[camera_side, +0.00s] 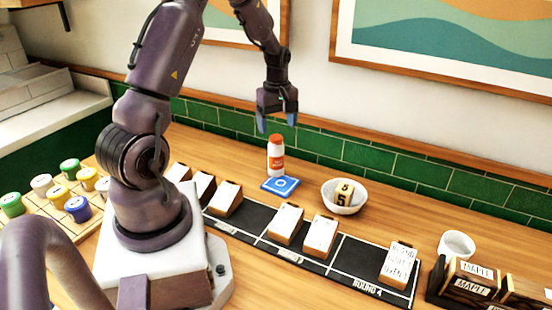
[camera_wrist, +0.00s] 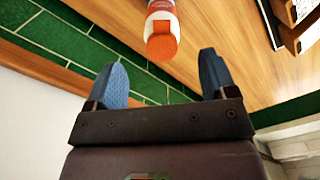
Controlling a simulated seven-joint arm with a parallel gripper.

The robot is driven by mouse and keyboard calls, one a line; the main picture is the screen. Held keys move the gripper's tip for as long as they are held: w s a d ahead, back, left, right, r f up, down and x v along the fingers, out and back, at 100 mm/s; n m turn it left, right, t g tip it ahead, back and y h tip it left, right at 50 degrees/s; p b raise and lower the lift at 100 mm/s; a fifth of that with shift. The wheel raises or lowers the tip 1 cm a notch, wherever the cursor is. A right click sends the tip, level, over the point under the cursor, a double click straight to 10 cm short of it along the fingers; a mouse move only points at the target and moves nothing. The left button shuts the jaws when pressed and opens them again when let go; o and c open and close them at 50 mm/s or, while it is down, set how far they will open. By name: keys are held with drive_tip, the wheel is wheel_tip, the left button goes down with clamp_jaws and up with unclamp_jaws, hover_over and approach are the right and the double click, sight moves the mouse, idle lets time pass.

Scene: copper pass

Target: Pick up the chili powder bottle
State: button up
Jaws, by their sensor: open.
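The bottle (camera_side: 276,157) is white with an orange cap and an orange-red label; its label text is too small to read. It stands upright on the wooden counter, just behind a blue square coaster (camera_side: 280,185). My gripper (camera_side: 277,125) points down above the bottle, open and empty, with blue fingertips apart. In the wrist view, the bottle (camera_wrist: 161,30) shows at the top, its orange cap lying beyond the two fingertips and roughly midway between them. My gripper (camera_wrist: 165,82) does not touch it there.
A white bowl (camera_side: 329,198) holding number blocks stands right of the coaster. A black board (camera_side: 258,240) with several white-topped blocks lies in front. A green tile wall (camera_side: 400,186) runs close behind. Colored-lid jars (camera_side: 77,208) stand at left, and a white cup (camera_side: 457,245) at right.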

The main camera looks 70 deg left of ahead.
sight(276, 146)
wheel_tip(276, 146, down, 8)
drive_tip(key=shift+s+a+r, duration=0.1)
drive_tip(key=shift+a, duration=0.05)
idle(0.3)
drive_tip(key=c, duration=1.1)
drive_tip(key=shift+c, duration=0.2)
